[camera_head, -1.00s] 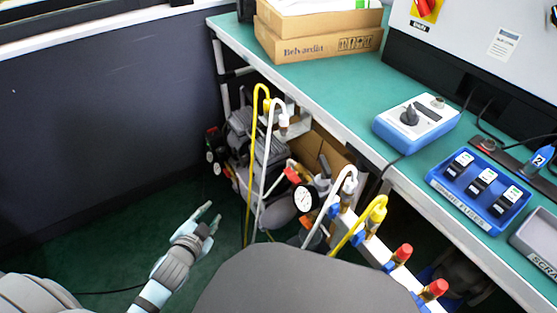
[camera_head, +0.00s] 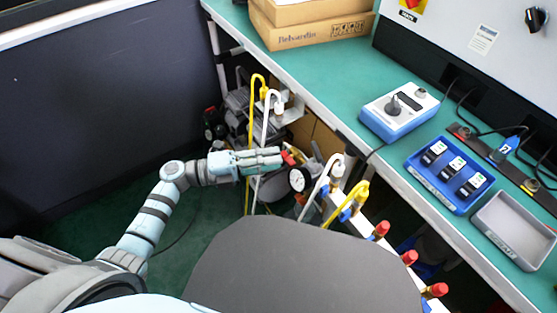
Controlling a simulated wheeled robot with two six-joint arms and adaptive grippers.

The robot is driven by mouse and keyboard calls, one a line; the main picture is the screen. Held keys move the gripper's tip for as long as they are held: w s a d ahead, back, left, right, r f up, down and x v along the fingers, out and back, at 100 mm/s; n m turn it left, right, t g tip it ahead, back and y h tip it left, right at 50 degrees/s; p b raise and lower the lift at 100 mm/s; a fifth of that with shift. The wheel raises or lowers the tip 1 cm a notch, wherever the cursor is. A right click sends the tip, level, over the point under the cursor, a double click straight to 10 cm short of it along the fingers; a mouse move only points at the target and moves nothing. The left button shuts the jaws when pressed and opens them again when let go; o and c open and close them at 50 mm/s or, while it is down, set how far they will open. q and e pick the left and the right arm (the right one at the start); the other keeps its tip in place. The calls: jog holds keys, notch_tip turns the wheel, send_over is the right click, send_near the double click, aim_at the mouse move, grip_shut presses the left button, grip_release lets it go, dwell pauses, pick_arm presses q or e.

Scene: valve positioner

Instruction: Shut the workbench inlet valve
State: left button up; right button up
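A small red handle (camera_head: 289,158) shows beside the compressor under the workbench, just above a round white pressure gauge (camera_head: 299,180). It looks like the inlet valve's handle, but its exact setting is too small to tell. My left gripper (camera_head: 280,159) reaches in from the left, with its fingertips pointing right, at or very close to the red handle. Its fingers partly cover the white and yellow hoses and the compressor. They overlap in this view, so I cannot tell whether they are open or touching the handle. My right gripper is out of view.
A white manifold (camera_head: 400,268) with red caps and hose fittings runs along the bench front. Yellow (camera_head: 252,125) and white (camera_head: 264,130) hoses rise close to my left gripper. The green bench top (camera_head: 335,75) holds boxes, a blue controller (camera_head: 398,113) and trays.

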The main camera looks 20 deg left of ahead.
pick_arm(q)
jog(key=shift+x, duration=1.05)
jog(key=shift+a, duration=0.1)
